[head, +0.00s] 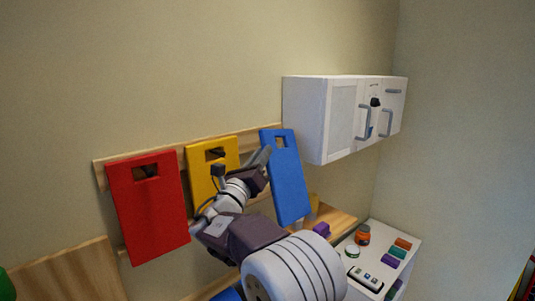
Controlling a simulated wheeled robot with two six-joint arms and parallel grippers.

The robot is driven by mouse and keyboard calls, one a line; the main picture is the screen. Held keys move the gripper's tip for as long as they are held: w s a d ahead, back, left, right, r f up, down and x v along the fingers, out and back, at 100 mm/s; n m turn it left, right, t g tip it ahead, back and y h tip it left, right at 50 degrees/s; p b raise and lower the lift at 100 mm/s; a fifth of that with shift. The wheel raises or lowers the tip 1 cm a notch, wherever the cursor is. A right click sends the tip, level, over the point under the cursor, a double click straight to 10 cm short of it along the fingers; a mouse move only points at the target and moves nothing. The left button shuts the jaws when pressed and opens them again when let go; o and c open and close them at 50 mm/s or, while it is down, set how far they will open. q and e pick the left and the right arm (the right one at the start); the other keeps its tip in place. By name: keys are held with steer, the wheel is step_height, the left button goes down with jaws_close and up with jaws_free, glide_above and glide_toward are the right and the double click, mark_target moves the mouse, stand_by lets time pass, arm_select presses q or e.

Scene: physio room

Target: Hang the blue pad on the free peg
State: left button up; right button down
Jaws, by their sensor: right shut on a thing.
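The blue pad (289,181) is upright and slightly tilted near the wooden wall rail, under the left end of the white cabinet. A slot shows near its top. My right gripper (264,157) is shut on the pad's left edge near the top. The red pad (150,215) hangs on the rail at the left. The yellow pad (203,182) hangs between the red and blue pads, partly covered by my right arm. A peg shows in the slot of each of these two. The free peg is not visible; the blue pad may hide it. My left gripper is not in view.
A white wall cabinet (312,122) sits close to the right of the blue pad. Below stand a wooden shelf (338,220) with a purple block (322,230) and a white unit (408,237) with an orange jar (362,235) and several small items.

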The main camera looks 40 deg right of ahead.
steer(key=w+f+p, duration=0.1)
steer(key=w+p, duration=0.1)
steer(key=w, duration=0.4)
steer(key=shift+w+a+f+p, duration=0.2)
steer(key=shift+p, duration=0.1)
stand_by(0.7)
steer(key=c, duration=1.3)
jaws_free()
steer(key=shift+w, duration=0.25)
